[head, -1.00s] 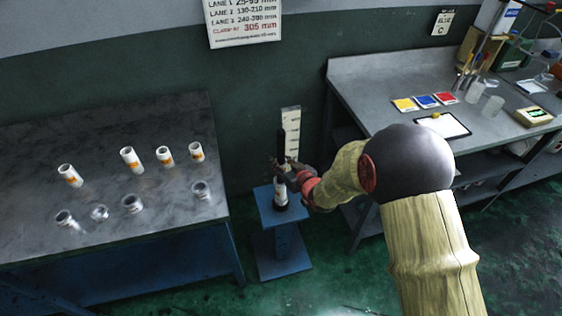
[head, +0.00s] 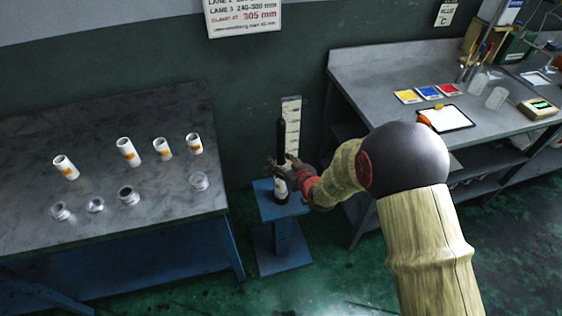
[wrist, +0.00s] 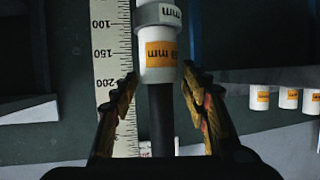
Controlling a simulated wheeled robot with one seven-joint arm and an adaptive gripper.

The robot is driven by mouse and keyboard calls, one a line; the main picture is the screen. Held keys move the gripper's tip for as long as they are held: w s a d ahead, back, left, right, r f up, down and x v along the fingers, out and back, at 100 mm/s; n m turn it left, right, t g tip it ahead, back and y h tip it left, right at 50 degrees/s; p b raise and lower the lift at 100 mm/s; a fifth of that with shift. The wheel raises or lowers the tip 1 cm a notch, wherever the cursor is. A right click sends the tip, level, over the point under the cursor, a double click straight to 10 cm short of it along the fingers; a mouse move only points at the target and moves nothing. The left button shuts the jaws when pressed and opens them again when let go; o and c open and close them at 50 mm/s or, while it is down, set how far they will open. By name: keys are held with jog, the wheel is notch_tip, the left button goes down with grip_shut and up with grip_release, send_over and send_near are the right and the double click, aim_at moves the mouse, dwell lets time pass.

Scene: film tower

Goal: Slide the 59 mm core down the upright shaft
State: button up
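The dark upright shaft (head: 281,135) stands on a blue pedestal (head: 269,206). It also shows in the wrist view (wrist: 162,125), which looks upside down. A white core with an orange label (wrist: 159,55) is around the shaft. It meets another white piece with a grey label (wrist: 158,14), nearer the pedestal. The orange label's number is not clear enough to read. My gripper (head: 281,170) is at the shaft, just above the white stack. In the wrist view its fingers (wrist: 158,88) are spread either side of the shaft, with gaps to the core's upper end.
A ruler (head: 291,125) stands behind the shaft. The left table (head: 100,110) holds several white cores with orange labels and several small rings or cups. The right bench (head: 365,75) carries coloured cards, a clipboard (head: 446,117) and lab items. A sign (head: 243,14) hangs behind.

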jog(key=shift+o, duration=0.7)
jog(key=v, duration=1.2)
